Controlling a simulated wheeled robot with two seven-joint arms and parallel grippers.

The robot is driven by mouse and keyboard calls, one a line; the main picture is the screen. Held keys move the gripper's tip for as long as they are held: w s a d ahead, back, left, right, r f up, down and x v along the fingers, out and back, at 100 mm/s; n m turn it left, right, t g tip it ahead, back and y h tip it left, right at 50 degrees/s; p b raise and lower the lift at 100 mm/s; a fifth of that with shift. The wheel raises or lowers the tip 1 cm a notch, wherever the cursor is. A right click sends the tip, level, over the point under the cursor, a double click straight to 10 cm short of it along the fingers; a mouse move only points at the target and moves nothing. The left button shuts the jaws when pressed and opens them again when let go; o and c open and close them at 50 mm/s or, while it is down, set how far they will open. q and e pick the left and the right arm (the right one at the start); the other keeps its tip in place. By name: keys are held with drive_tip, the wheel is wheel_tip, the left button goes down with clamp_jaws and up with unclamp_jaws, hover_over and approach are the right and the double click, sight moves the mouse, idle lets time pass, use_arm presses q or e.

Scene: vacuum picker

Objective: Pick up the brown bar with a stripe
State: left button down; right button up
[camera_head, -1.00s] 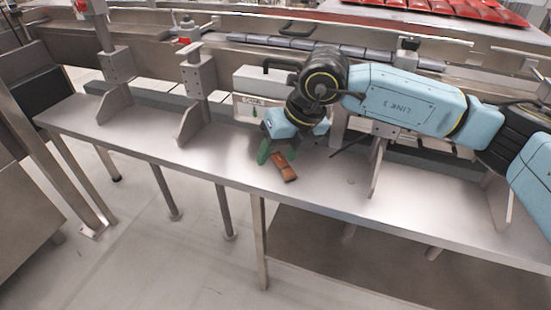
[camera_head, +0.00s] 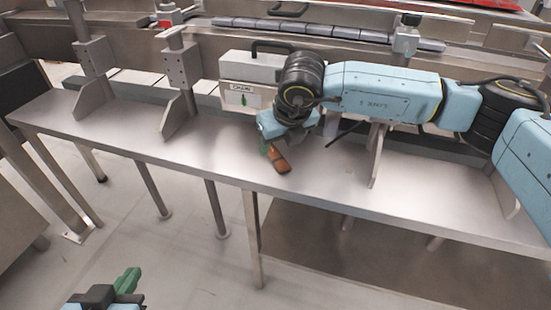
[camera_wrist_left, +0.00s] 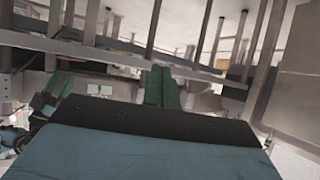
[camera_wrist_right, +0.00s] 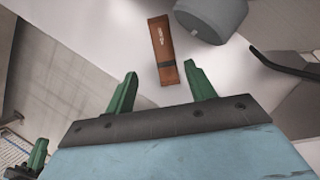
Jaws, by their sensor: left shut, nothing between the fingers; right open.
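The brown bar (camera_head: 279,161) lies on the steel bench, close to the front edge. In the right wrist view the bar (camera_wrist_right: 162,45) shows pale lettering and a thin dark stripe across its lower part. My right gripper (camera_wrist_right: 160,76) is open, with one green fingertip on each side of the bar's near end; I cannot tell if they touch it. In the head view this gripper (camera_head: 267,146) is over the bar's far end, partly hidden by its own wrist. My left gripper (camera_head: 129,279) is shut and empty, low at the bottom left, away from the bench.
The steel bench (camera_head: 330,185) has clear room right of the bar. A pale labelled case (camera_head: 238,97) with a black handle stands behind my right wrist. Upright metal brackets (camera_head: 182,85) rise from the bench. A grey cylinder (camera_wrist_right: 212,15) is beside the bar.

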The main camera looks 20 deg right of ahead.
sight(276, 155)
drive_tip(key=shift+w+f, duration=0.15)
drive_tip(key=shift+f, duration=0.1)
drive_tip(key=x, duration=0.1)
drive_tip(key=b+x, duration=0.1)
drive_tip(key=x, duration=0.1)
drive_tip(key=b+x, duration=0.1)
drive_tip(key=shift+w+d+f, duration=0.15)
drive_tip(key=shift+d+f, duration=0.1)
drive_tip(key=shift+d, duration=0.1)
use_arm(q)
wheel_tip(276, 155, up, 9)
drive_tip(key=w+d+t+h, duration=0.2)
drive_tip(key=t, duration=0.4)
drive_tip(key=shift+w+d+t, duration=0.25)
drive_tip(key=shift+t, duration=0.05)
use_arm(e)
drive_tip(key=shift+f, duration=0.1)
use_arm(q)
drive_tip(key=shift+r, duration=0.1)
use_arm(e)
drive_tip(key=c, duration=1.1)
drive_tip(key=shift+c, duration=0.2)
